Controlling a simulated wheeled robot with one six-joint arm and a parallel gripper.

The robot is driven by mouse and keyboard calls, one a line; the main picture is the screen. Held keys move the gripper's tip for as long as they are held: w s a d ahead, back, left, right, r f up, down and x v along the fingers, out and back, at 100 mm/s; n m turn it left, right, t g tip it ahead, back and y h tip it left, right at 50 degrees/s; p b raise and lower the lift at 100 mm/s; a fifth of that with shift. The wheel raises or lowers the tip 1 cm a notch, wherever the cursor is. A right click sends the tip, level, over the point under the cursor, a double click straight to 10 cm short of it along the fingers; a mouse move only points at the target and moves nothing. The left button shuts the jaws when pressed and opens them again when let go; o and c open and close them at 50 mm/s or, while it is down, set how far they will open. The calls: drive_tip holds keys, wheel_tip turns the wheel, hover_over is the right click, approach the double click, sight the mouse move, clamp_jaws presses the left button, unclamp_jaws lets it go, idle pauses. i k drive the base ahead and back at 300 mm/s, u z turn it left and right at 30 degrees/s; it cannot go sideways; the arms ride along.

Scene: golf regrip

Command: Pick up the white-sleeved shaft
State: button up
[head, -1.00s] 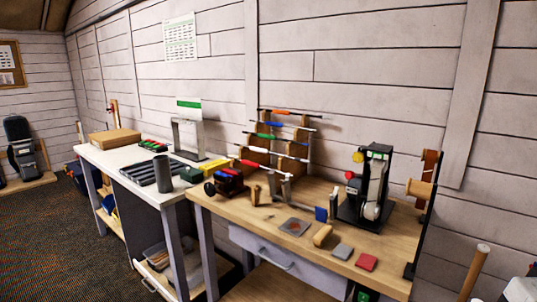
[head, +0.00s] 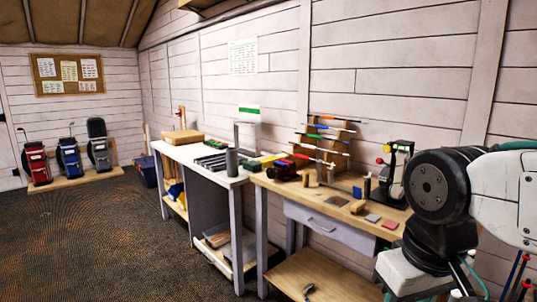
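The wooden shaft rack (head: 335,143) stands at the back of the workbench against the wall. Several shafts lie across it, one above another, with coloured sleeves at their left ends. Orange, blue, green and red sleeves can be told apart. A pale sleeve (head: 308,146) seems to lie between the green and the red one, but it is small and hard to make out against the white wall. My gripper is outside the view; only upper links of my arm show at the right, well apart from the rack.
The wooden workbench (head: 283,181) carries a clamp and a black machine (head: 394,170) right of the rack. A white table (head: 180,150) with a grey cylinder (head: 232,162) adjoins on the left. Golf bags (head: 69,158) stand at the far left. The carpet (head: 110,240) in front is clear.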

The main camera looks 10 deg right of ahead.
sight(310, 147)
drive_tip(key=u, duration=0.6)
drive_tip(key=i, duration=1)
drive_tip(key=u, duration=0.35)
drive_tip(key=i, duration=1.35)
drive_tip(key=z, duration=0.65)
drive_tip(key=i, duration=0.75)
drive_tip(key=z, duration=1.4)
drive_tip(key=i, duration=0.6)
drive_tip(key=z, duration=0.55)
